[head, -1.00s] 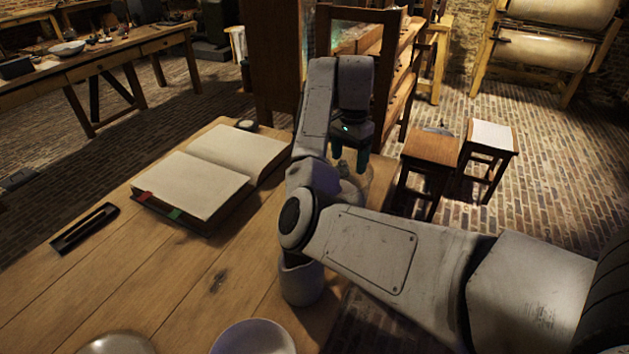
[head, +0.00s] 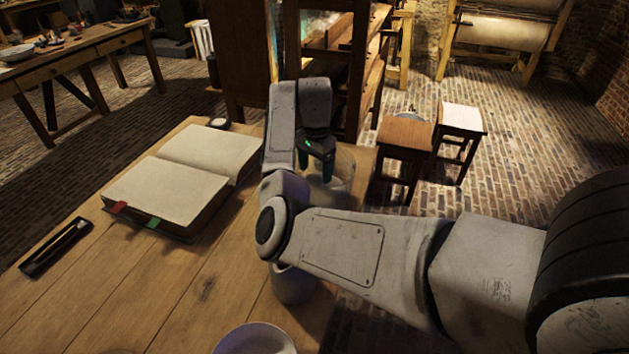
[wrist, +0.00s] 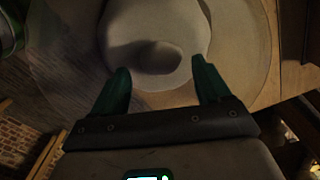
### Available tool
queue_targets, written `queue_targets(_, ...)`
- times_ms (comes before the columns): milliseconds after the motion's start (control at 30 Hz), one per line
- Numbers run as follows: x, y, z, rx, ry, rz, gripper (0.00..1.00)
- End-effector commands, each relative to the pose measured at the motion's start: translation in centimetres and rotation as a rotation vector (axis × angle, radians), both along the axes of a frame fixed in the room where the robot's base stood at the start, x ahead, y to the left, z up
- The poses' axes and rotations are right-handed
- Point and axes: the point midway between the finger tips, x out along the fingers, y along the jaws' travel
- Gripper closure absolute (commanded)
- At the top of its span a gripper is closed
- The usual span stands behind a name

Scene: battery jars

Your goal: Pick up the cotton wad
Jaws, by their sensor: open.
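The cotton wad appears to be the pale, rounded mass (wrist: 145,22) at the top of the wrist view, with a dark shadow on it. It seems to sit inside a clear round glass jar (wrist: 250,45). In the head view, a pale shape (head: 330,190) shows under my gripper (head: 318,165), partly hidden by my arm. In the wrist view, my gripper (wrist: 161,70) is open, its two green fingers apart and nothing held between them. The fingers point toward the pale mass; whether they touch it or are inside the jar's rim I cannot tell.
An open book (head: 165,195) lies left of my arm on the wooden table (head: 190,290). A black pen tray (head: 57,247) lies at the left edge. A pale cup (head: 293,286) stands under my arm, and a white bowl (head: 255,340) is near the front. Stools (head: 405,133) stand beyond.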

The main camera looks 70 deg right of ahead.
Motion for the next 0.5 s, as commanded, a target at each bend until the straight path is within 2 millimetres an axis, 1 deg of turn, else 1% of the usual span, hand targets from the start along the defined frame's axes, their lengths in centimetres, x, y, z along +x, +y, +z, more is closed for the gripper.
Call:
queue_targets(100, 0.2, 0.0, -1.9, 0.003, 0.001, 0.002, 0.24)
queue_targets(200, 0.2, 0.0, -3.0, 0.002, 0.002, 0.002, 0.24)
queue_targets(300, 0.3, 0.0, -3.5, 0.001, 0.001, 0.001, 0.24)
queue_targets(500, 0.3, 0.0, -3.6, 0.0, 0.0, 0.0, 0.24)
